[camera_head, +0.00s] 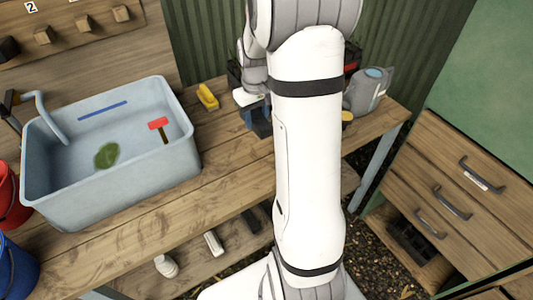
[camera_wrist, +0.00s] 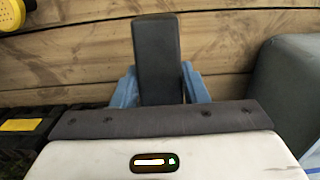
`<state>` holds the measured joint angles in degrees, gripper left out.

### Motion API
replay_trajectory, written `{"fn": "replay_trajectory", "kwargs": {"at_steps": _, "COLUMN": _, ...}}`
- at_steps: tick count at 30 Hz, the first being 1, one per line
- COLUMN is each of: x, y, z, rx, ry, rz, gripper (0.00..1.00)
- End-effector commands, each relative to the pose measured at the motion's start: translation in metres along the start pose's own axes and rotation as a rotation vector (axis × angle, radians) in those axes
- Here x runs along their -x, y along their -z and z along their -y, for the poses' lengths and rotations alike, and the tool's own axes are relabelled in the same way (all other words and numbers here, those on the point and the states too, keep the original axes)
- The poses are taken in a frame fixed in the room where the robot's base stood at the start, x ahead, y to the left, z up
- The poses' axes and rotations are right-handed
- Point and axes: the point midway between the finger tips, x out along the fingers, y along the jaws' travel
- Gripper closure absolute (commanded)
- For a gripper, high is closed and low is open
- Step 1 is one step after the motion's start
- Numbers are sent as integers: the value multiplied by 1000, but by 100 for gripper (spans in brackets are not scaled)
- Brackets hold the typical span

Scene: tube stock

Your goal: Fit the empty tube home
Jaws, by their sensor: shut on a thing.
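My gripper (camera_wrist: 157,60) is low over the wooden bench. One dark finger covers most of what is between the jaws. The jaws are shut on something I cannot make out. A blue piece (camera_wrist: 197,88) shows on both sides of the finger in the wrist view. It also shows on the bench below my gripper in the head view (camera_head: 257,121). I cannot tell whether it is held or stands behind the finger. No tube can be clearly made out, and whether one is empty cannot be seen.
A pale blue tub (camera_head: 110,178) stands left on the bench (camera_head: 235,165). A yellow object (camera_head: 207,96) lies between tub and gripper. A grey watering can (camera_head: 366,92) is at the right end. Drawers (camera_head: 470,180) stand right. A dark crate (camera_wrist: 20,133) is left in the wrist view.

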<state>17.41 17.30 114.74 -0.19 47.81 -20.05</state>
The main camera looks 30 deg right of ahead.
Motion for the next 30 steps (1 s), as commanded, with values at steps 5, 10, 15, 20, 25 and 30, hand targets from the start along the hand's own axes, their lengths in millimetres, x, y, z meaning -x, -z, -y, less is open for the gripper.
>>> {"fn": "replay_trajectory", "kwargs": {"at_steps": 5, "x": 0, "y": -1, "z": -2, "rx": -5, "ry": 1, "rz": 1, "gripper": 82}}
{"fn": "replay_trajectory", "kwargs": {"at_steps": 10, "x": -18, "y": -2, "z": -2, "rx": -7, "ry": 4, "rz": 5, "gripper": 82}}
{"fn": "replay_trajectory", "kwargs": {"at_steps": 15, "x": -44, "y": -2, "z": -2, "rx": -8, "ry": 4, "rz": 5, "gripper": 82}}
{"fn": "replay_trajectory", "kwargs": {"at_steps": 20, "x": -59, "y": -2, "z": -3, "rx": -9, "ry": 4, "rz": 4, "gripper": 82}}
{"fn": "replay_trajectory", "kwargs": {"at_steps": 25, "x": -84, "y": -2, "z": -3, "rx": -10, "ry": 4, "rz": 4, "gripper": 82}}
{"fn": "replay_trajectory", "kwargs": {"at_steps": 30, "x": -96, "y": -2, "z": -3, "rx": -10, "ry": 3, "rz": 2, "gripper": 82}}
